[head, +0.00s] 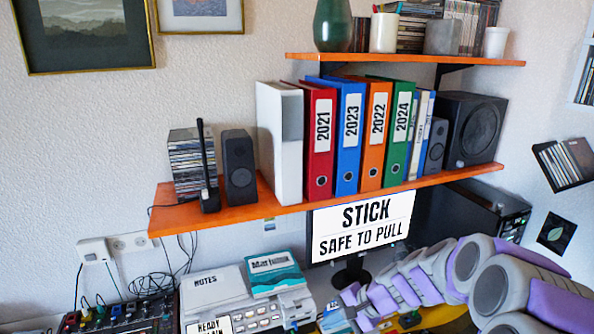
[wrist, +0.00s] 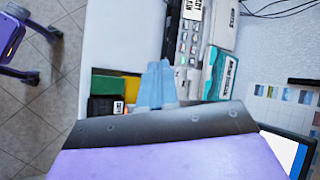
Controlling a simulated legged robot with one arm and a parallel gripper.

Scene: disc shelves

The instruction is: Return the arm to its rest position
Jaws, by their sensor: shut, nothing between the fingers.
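My purple and grey arm (head: 420,280) reaches in from the lower right in the head view, extended over the desk in front of the shelf. My gripper (wrist: 160,66) shows in the wrist view as pale blue fingers close together, with nothing seen between them. Below them is the dark and purple wrist housing (wrist: 160,145), which hides part of the desk. In the head view the gripper end is low in the picture and partly cut off, so its fingers are hard to make out there.
An orange shelf (head: 240,208) holds binders, speakers and discs. Below it are a sign reading "STICK SAFE TO PULL" (head: 362,228), a notes device (head: 215,288), a teal box (head: 273,272) and a mixer (head: 125,316). Tiled floor (wrist: 35,110) lies beside the desk in the wrist view.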

